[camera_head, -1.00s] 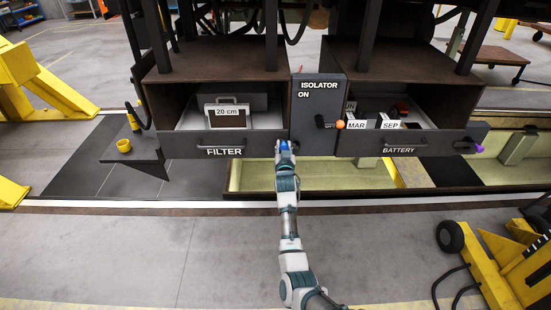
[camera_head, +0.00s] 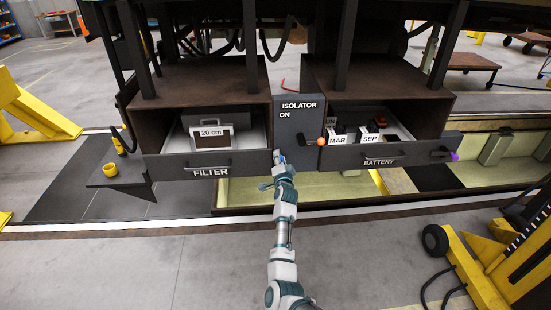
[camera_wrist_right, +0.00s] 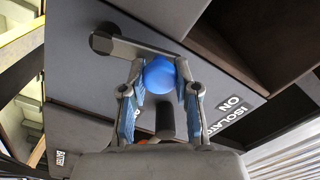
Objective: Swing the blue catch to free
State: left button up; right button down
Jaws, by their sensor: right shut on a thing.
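The blue catch shows best in the right wrist view, as a grey lever (camera_wrist_right: 150,48) with a blue ball knob (camera_wrist_right: 159,74). The lever runs from a round pivot (camera_wrist_right: 103,38) on the dark panel, at upper left, to the knob. My right gripper (camera_wrist_right: 160,88) is shut on the knob, one finger on each side. In the head view my right gripper (camera_head: 279,160) is at the lower left of the isolator panel (camera_head: 299,125), by the right end of the filter drawer (camera_head: 232,160). There the gripper mostly hides the catch. My left gripper is not in view.
An orange-knobbed isolator handle (camera_head: 322,142) is close to the right of my gripper. The battery drawer (camera_head: 380,155) holds boxes marked MAR and SEP. A case marked 20 cm (camera_head: 211,138) is in the filter drawer. A yellow cup (camera_head: 110,170) stands on a side shelf.

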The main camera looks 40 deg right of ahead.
jog(key=shift+s+d+m+p, duration=0.35)
jog(key=shift+d+m, duration=0.2)
jog(key=shift+m, duration=0.45)
jog(key=shift+f, duration=0.1)
jog(key=c, duration=1.1)
grip_release()
jog(key=shift+o, duration=1.3)
jog(key=shift+d, duration=0.1)
jog(key=shift+s, duration=0.15)
jog(key=v, duration=1.1)
jog(key=shift+s+a, duration=0.3)
